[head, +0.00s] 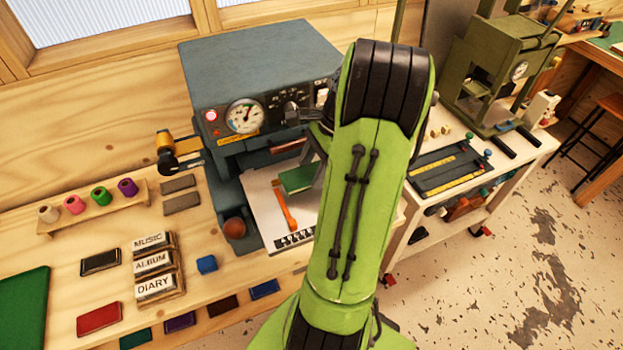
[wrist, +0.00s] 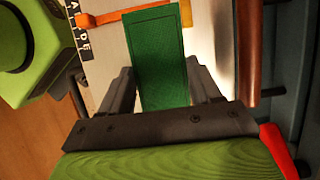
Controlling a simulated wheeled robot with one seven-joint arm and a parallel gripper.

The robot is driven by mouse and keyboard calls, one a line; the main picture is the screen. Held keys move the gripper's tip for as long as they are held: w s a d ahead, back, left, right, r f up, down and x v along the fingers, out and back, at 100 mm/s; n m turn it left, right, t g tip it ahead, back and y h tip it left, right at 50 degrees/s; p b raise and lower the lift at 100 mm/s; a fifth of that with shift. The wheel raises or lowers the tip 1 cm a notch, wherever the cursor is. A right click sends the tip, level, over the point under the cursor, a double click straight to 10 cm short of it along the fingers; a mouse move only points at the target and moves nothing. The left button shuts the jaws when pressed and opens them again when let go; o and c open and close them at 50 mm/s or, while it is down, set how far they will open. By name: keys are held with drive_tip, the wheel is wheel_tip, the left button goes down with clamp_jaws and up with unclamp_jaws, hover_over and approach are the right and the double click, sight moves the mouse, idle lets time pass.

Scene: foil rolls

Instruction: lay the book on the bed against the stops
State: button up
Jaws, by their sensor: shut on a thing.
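A green book (head: 298,177) is over the pale bed (head: 262,205) of the blue-grey press in the head view. In the wrist view the book (wrist: 158,60) lies between the two fingers of my gripper (wrist: 161,85), which is shut on it. The bed (wrist: 108,50) shows beyond the book. An orange strip (head: 286,210) lies on the bed, left of the book. A yellow-orange piece (wrist: 186,14) shows at the book's far corner in the wrist view. My arm hides the bed's right side in the head view. I cannot tell whether the book touches the bed.
The press (head: 255,75) with its dial stands behind the bed. A dark red knob (head: 234,228) sits at the bed's left. Labelled blocks (head: 154,264), a small blue block (head: 207,264) and coloured foil rolls (head: 76,205) are on the bench to the left.

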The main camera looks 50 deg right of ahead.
sight(315, 171)
wheel_tip(315, 171, down, 3)
drive_tip(key=shift+w+f, duration=0.1)
drive_tip(key=shift+f, duration=0.05)
drive_tip(key=o, duration=1.1)
